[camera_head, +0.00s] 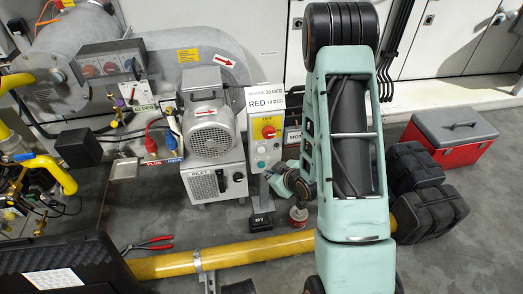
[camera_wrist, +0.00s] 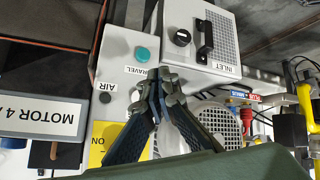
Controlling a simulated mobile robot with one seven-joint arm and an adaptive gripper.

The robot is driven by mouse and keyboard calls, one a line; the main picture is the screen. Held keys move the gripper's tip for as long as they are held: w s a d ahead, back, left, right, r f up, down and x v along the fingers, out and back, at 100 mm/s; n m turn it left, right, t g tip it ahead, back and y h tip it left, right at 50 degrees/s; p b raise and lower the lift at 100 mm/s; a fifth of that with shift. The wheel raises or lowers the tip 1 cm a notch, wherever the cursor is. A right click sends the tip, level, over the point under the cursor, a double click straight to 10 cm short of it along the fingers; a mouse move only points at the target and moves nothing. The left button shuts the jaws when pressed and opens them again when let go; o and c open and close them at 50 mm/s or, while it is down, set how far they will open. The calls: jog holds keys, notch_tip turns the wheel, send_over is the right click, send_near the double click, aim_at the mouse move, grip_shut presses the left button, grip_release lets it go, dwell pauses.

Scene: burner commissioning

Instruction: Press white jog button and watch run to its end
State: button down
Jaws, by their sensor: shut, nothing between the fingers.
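The grey control box (camera_head: 262,152) stands on a post, with a red knob on a yellow plate (camera_head: 268,132) and small buttons below. In the wrist view the box (camera_wrist: 118,72) appears turned, with a green button (camera_wrist: 142,54), a black knob (camera_wrist: 106,97) and a yellow plate (camera_wrist: 105,138). Contact cannot be told. In the head view my wrist (camera_head: 290,182) is just right of the box.
The motor (camera_head: 208,130) and INLET box (camera_head: 215,183) stand close on the left. A yellow pipe (camera_head: 240,250) crosses the floor in front, with red pliers (camera_head: 148,244) behind it. Black cases (camera_head: 430,210) and a red cooler (camera_head: 455,145) lie right.

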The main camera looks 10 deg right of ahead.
aim_at(261, 150)
jog(key=w, duration=0.7)
jog(key=shift+p, duration=0.3)
jog(key=shift+w, duration=0.2)
dwell(1.0)
jog(key=shift+w, duration=0.3)
